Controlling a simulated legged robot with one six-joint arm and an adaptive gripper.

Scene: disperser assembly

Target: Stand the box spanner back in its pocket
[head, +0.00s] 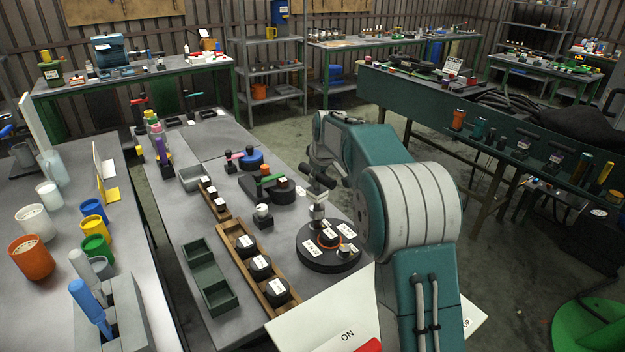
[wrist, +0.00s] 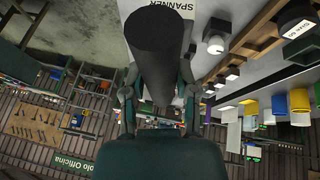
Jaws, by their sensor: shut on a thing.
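In the wrist view the dark round handle (wrist: 160,45) fills the upper middle and points toward the camera. My gripper (wrist: 159,92) is shut on that handle, with a finger on each side. A white card reading SPANNER (wrist: 178,8) lies just beyond it. My arm partly hides the gripper in the head view.
Left of the round base are a wooden tray with black pucks (head: 233,231), a dark green open tray (head: 195,253) and a small block with a pale round top (head: 263,212). A black fixture with green and red parts (head: 268,187) stands behind. The bench front edge is close by.

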